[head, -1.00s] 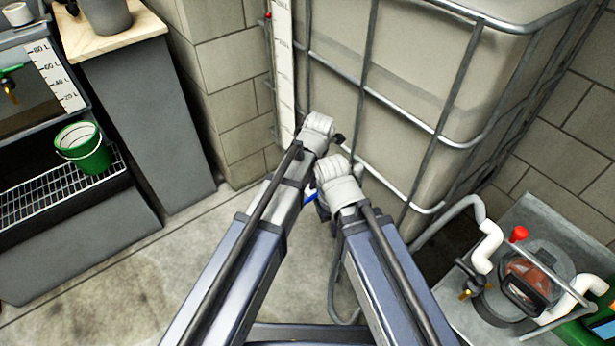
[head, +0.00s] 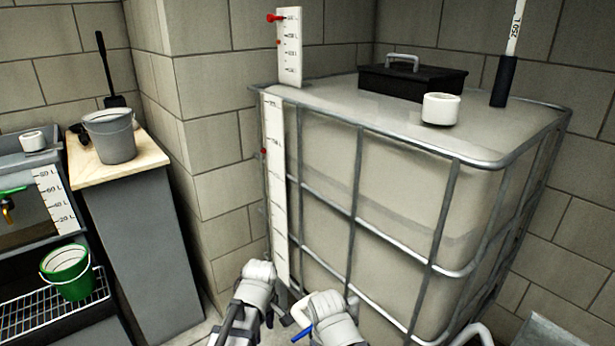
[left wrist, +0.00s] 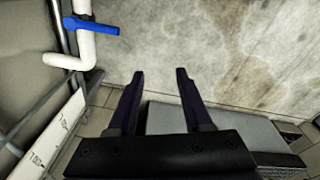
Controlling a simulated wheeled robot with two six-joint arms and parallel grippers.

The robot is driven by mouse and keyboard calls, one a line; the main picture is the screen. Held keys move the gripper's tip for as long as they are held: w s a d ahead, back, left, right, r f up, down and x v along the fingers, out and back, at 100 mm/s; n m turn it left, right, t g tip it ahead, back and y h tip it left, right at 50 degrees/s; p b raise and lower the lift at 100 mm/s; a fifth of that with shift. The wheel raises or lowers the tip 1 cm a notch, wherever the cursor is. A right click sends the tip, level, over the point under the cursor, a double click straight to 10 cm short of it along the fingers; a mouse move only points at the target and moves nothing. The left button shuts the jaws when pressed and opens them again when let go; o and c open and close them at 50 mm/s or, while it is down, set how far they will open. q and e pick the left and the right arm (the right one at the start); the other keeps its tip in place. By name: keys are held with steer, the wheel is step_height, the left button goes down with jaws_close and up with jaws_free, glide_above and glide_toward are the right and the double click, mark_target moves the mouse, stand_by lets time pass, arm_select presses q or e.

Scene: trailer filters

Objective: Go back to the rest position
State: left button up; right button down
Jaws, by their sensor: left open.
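My left gripper (left wrist: 159,76) is open, with nothing between its two dark fingers in the left wrist view. The stained concrete floor (left wrist: 200,40) lies beyond the fingertips. In the head view my two pale wrists show side by side at the bottom centre, in front of the caged tank (head: 390,190). The fingers of both grippers are hidden there. My right gripper's jaws cannot be made out. A blue valve handle (left wrist: 90,26) on a white pipe (left wrist: 82,50) is at upper left in the left wrist view, apart from the fingers.
On the tank are a black toolbox (head: 412,78), a white cup (head: 441,108) and a gauge strip (head: 289,48). To the left, a grey bucket (head: 110,137) stands on a wooden top (head: 135,160). A green bucket (head: 68,273) stands on a wire shelf (head: 40,318).

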arm_select(q)
steer(key=s+a+m, duration=0.5)
steer(key=a+m, duration=0.1)
steer(key=m, duration=0.5)
steer(key=s+d+m+g, duration=0.1)
steer(key=s+d+m, duration=0.4)
steer(key=d, duration=0.6)
step_height(320, 180, up, 30)
steer(key=s+n+p, duration=0.1)
steer(key=p, duration=2.9)
steer(key=shift+d+y, duration=0.25)
steer(key=shift+y, duration=0.05)
steer(key=shift+s+f, duration=0.1)
steer(key=shift+f, duration=0.05)
